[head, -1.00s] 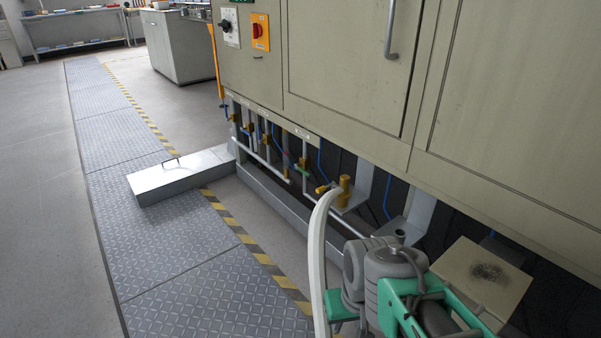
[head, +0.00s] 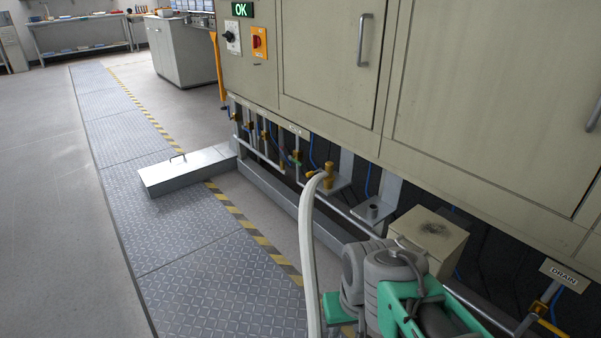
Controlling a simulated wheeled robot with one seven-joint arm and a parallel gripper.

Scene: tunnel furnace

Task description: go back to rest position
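My gripper is not visible in the head view. Parts of my own arm, grey joints and green links, show folded at the lower right. Whether the gripper is open or shut, and whether it holds anything, is hidden. A pale curved strip rises just left of the arm; I cannot tell what it belongs to.
Under the cabinet are pipes with brass valves (head: 328,174), a metal box (head: 430,238) and a DRAIN label (head: 564,276). A low metal step cover (head: 187,170) juts onto the tread-plate walkway (head: 195,270). The grey floor (head: 45,190) at left is clear.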

